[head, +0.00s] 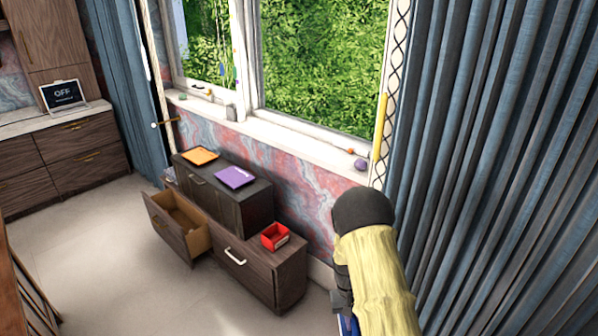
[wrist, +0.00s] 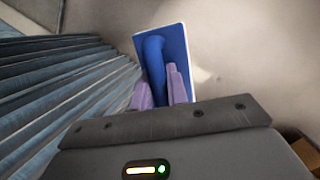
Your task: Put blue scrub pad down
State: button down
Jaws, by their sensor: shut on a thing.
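The blue scrub pad (wrist: 177,49) is a flat blue rectangle with a pale edge and a raised blue handle. My gripper (wrist: 162,88) has its two purple fingers shut on the handle in the wrist view. In the head view, a small part of the blue pad (head: 347,324) shows at the bottom edge, beside my arm. My arm hides most of the pad and the fingers there. The pad is held in the air, with pale floor behind it in the wrist view.
A dark wood cabinet (head: 246,254) has an open drawer (head: 172,232) at left. Its top holds an orange item (head: 200,155), a purple item (head: 235,177) and a red box (head: 275,236). Curtains (head: 500,150) hang close at right. The windowsill (head: 290,132) holds small things. Floor at left is clear.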

jog(key=shift+s+r+p, duration=0.25)
jog(key=shift+r+p, duration=0.45)
jog(key=shift+p, duration=0.35)
jog(key=shift+s+r+p, duration=0.2)
jog(key=shift+r+p, duration=0.45)
jog(key=shift+p, duration=0.4)
jog(key=shift+f, duration=0.15)
jog(key=a+x, duration=0.2)
jog(key=x, duration=1.2)
jog(key=shift+s+f, duration=0.25)
jog(key=shift+f, duration=0.2)
jog(key=shift+w+d, duration=0.1)
